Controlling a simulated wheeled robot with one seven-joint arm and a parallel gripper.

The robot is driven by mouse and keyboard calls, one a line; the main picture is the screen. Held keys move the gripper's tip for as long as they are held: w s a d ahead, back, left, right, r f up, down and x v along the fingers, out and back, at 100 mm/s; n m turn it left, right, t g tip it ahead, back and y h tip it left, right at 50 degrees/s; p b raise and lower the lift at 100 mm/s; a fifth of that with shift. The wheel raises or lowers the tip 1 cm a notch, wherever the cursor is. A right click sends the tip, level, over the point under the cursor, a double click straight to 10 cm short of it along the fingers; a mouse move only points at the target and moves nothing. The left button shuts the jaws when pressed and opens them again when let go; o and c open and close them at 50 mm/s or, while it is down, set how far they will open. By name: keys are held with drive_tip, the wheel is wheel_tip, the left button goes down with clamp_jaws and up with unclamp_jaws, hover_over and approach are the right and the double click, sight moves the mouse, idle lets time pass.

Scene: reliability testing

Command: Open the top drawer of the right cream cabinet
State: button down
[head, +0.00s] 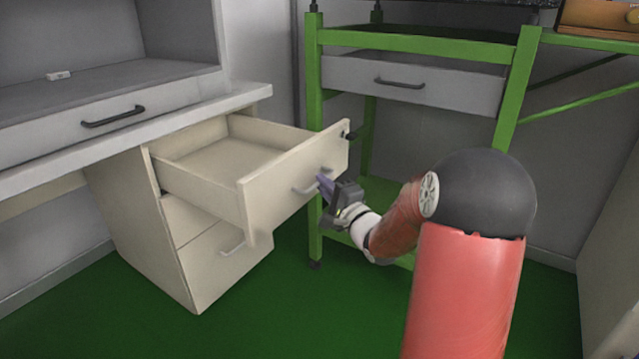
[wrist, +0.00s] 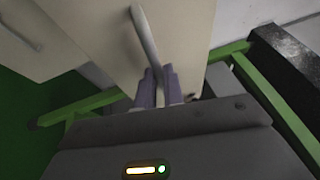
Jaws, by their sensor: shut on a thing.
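The cream cabinet (head: 150,222) stands under the grey desk at the left in the head view. Its top drawer (head: 290,185) is pulled far out, and its empty inside shows. My gripper (head: 322,184) is at the drawer's front, shut on the drawer handle (head: 306,188). In the wrist view the purple fingertips (wrist: 157,88) close around the lower part of the grey bar handle (wrist: 144,38). The drawer front (wrist: 95,40) fills the upper middle of that view. The lower drawer (head: 225,262) of the cabinet is shut.
A green-framed table (head: 420,46) with a grey drawer (head: 415,84) stands just right of the open drawer, one leg close to its front. A small white item (head: 59,75) lies on the desk shelf. Green floor (head: 330,310) is clear in front of the cabinet.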

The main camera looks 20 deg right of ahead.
drive_tip(key=c, duration=1.5)
unclamp_jaws()
drive_tip(key=v, duration=0.7)
drive_tip(key=shift+s+p, duration=0.3)
drive_tip(key=shift+s, duration=0.1)
drive_tip(key=shift+d, duration=0.1)
